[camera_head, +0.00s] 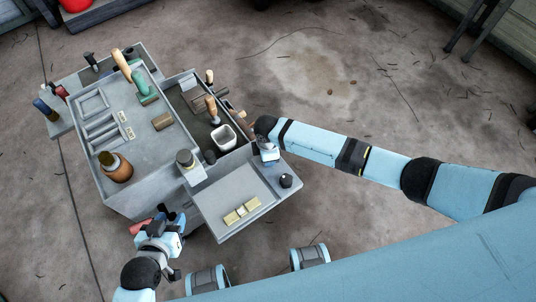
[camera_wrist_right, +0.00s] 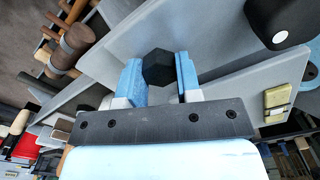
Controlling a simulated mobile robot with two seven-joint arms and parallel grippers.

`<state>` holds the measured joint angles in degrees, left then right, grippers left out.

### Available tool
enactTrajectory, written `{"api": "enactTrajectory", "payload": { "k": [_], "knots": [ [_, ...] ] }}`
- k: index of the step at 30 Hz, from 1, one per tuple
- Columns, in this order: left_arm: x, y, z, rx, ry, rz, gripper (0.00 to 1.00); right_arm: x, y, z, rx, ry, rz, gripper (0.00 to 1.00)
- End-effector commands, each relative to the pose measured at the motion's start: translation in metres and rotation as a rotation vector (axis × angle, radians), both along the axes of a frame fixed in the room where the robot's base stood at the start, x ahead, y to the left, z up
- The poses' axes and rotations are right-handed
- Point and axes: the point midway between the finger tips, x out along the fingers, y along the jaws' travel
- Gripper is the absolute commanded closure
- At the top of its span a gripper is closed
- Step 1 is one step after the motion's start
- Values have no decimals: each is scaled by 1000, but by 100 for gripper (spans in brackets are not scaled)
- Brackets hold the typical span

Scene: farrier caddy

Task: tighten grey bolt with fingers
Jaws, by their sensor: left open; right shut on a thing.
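The bolt shows in the right wrist view as a dark hexagonal head (camera_wrist_right: 158,68) against the grey caddy's wall. My right gripper (camera_wrist_right: 160,78) has its blue fingers on either side of the head and is shut on it. In the head view, my right gripper (camera_head: 268,151) is at the caddy's right side, and the bolt is hidden there. My left gripper (camera_head: 163,222) is open at the caddy's lower left corner, beside a red object (camera_head: 139,227), clear of the bolt.
The grey caddy (camera_head: 118,202) holds a brown bottle (camera_head: 116,169), a white cup (camera_head: 223,138) and several handled tools. Its front tray (camera_head: 220,187) carries a yellowish block (camera_head: 242,210). A black knob (camera_head: 286,181) stands at the tray's right corner. Floor to the right is open.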

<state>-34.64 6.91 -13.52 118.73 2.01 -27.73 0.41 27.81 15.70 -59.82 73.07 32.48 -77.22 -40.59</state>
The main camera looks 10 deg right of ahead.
Motion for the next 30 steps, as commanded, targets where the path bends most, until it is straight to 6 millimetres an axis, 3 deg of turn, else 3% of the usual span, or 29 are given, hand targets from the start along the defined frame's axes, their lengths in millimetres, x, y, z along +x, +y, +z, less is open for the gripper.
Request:
{"api": "enactTrajectory", "payload": {
  "k": [4,5,6,17,30],
  "knots": [
    [-1,2,-4,8,5,-5,57,0,0,-1,0,0,1,100],
    [-1,3,-4,9,5,-6,57,0,0,-1,0,0,1,61],
    [-1,3,-4,10,5,-6,57,0,0,-1,0,0,2,52],
    [-1,0,-2,0,9,2,57,0,0,2,0,0,2,51],
    [-2,0,34,2,8,-1,57,0,0,36,0,0,2,51]
  ]
}}
